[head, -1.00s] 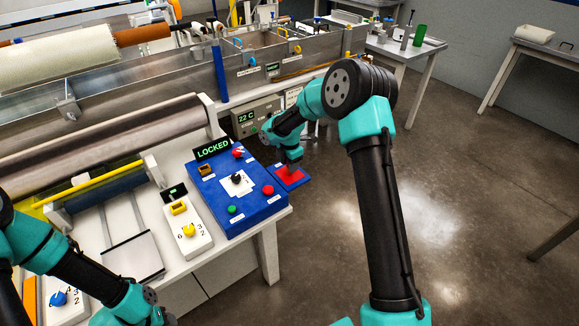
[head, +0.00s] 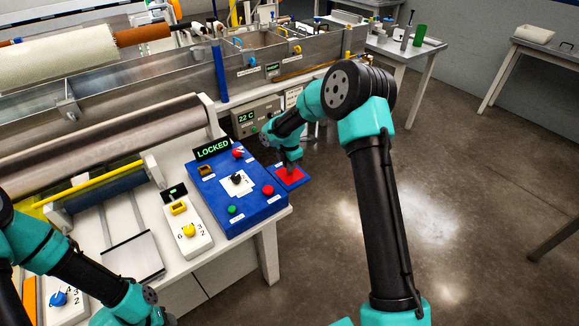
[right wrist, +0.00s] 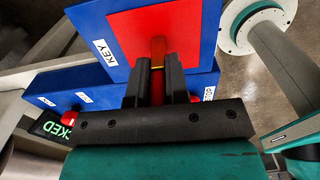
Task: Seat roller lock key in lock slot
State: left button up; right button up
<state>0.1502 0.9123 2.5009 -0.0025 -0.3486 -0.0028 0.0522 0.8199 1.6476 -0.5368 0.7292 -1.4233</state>
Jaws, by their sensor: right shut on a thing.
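In the head view, my right gripper (head: 290,166) is at the red pad (head: 289,176), to the right of the blue control panel (head: 243,213). I cannot tell if the key touches the pad. A small brown block (head: 205,170), perhaps the lock slot, is at the panel's far left.
A green LOCKED display (head: 212,149) stands behind the panel. The panel carries a dark knob (head: 236,178) and red and green buttons. A white box with a yellow knob (head: 189,230) stands to its left. Metal tanks lie behind; open floor is at right.

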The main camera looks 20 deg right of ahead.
jog(key=shift+r, duration=0.1)
grip_shut()
jog(key=shift+r, duration=1.5)
jog(key=shift+s+a+r, duration=0.1)
jog(key=shift+s+r, duration=0.1)
jog(key=shift+r, duration=0.05)
jog(key=s+a, duration=0.3)
jog(key=s, duration=0.4)
jog(key=s+a+r, duration=0.1)
jog(key=s+a, duration=0.2)
jog(key=s, duration=0.4)
jog(key=shift+a+r, duration=0.15)
jog(key=shift+a, duration=0.1)
